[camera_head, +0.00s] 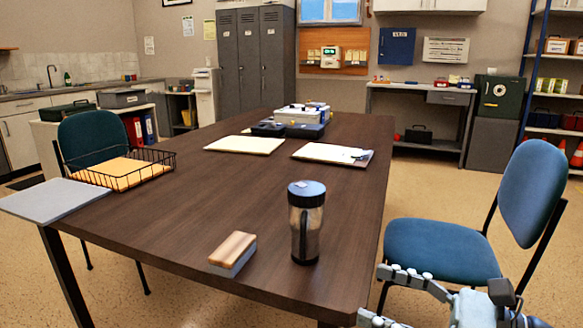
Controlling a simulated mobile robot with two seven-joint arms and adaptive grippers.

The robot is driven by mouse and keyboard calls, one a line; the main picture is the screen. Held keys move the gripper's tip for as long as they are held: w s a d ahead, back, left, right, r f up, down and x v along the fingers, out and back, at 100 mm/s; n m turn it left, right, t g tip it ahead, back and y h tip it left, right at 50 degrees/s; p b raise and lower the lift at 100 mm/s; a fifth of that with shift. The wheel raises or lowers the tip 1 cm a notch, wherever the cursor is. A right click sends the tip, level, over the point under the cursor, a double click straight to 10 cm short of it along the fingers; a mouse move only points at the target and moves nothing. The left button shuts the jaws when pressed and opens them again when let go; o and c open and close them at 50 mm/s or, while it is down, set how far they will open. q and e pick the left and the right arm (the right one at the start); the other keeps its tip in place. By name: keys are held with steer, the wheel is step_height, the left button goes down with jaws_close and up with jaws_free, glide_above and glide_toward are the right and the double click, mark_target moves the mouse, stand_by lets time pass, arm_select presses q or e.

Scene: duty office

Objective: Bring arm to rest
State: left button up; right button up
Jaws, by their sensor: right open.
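My right gripper (376,295) shows at the bottom right, beyond the near right edge of the table and in front of the blue chair. Its two light grey fingers are spread apart, pointing left, with nothing between them. Its lower finger is partly cut off by the picture's bottom edge. My left arm and gripper are not in view.
The brown table (230,225) fills the middle. A steel travel mug (306,232) and a wood-topped block (233,250) stand near its front edge. A wire tray (125,172) and clipboard (332,153) lie farther back. A blue chair (440,248) stands close by my right gripper.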

steer(key=w+d+r+m+t+h, duration=0.35)
steer(key=w+d+m+t, duration=0.3)
steer(key=m+t, duration=0.6)
steer(key=w+d+f+m+g+h, duration=0.2)
steer(key=d+f+m+h, duration=1)
steer(key=m, duration=0.8)
steer(key=s+d+f+m+g+h, duration=0.15)
steer(key=s+f+m+g, duration=0.3)
steer(key=f, duration=0.45)
steer(key=s+d+f+m+g+h, duration=0.1)
steer(key=s+f+m+g+h, duration=0.3)
steer(key=f, duration=0.4)
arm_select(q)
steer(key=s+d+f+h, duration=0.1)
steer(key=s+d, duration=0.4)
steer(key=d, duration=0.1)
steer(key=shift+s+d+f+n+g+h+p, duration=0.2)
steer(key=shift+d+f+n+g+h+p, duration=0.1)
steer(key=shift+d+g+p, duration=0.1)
arm_select(e)
steer(key=s+a+f+m+g+y, duration=0.1)
steer(key=s+a+f+m+g, duration=0.1)
steer(key=s+f, duration=0.5)
steer(key=s+a+f+m+g+y, duration=0.2)
steer(key=s+a+f+m+g, duration=0.1)
steer(key=s+f, duration=0.4)
steer(key=shift+s+a+m+g, duration=0.15)
steer(key=shift+s+m+g, duration=0.45)
steer(key=shift+g, duration=0.3)
